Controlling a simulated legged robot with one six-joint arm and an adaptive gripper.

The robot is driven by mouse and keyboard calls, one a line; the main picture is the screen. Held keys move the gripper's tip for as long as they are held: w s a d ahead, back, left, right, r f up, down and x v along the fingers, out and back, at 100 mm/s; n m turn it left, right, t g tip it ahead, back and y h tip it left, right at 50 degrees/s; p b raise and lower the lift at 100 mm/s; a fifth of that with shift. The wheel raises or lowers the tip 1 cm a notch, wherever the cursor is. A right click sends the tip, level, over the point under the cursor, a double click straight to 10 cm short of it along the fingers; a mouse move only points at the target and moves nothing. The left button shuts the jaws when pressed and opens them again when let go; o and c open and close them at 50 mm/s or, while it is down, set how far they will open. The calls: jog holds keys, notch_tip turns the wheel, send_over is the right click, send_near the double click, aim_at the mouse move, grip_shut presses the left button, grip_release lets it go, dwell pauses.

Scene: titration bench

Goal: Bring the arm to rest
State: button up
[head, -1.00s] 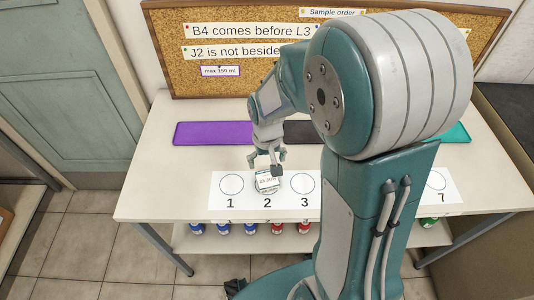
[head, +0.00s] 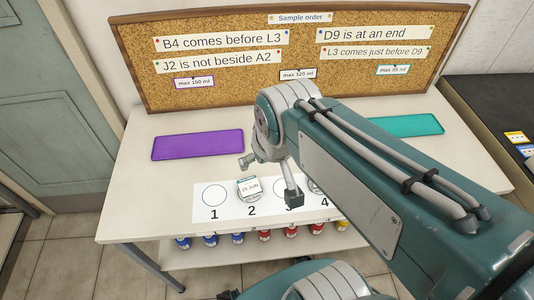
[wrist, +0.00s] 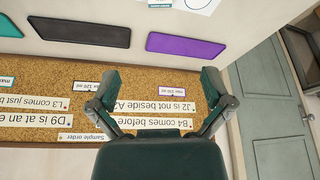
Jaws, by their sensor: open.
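My gripper (head: 270,180) hangs above the bench in the head view, its two fingers spread apart with nothing between them. In the wrist view my gripper (wrist: 162,92) also shows open and empty, with the cork board beyond it. My upper arm covers the right part of the bench in the head view. A small container labelled 23 JUN (head: 250,188) stands at spot 2 of the white numbered strip (head: 228,214), left of and apart from the gripper. Spot 1 is bare. Spots 3 and 4 are partly hidden by my arm.
A purple mat (head: 198,145) lies back left and a teal mat (head: 415,125) back right. A dark mat (wrist: 92,32) shows in the wrist view. The cork board (head: 225,80) stands along the back. Several red- and blue-marked bottles (head: 238,238) sit on the lower shelf.

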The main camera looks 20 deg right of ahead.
jog(key=shift+s+r+t, duration=0.25)
jog(key=shift+s+r, duration=0.15)
jog(key=shift+s, duration=0.4)
jog(key=shift+s+r+t, duration=0.25)
jog(key=shift+s+r, duration=0.15)
jog(key=shift+s, duration=0.4)
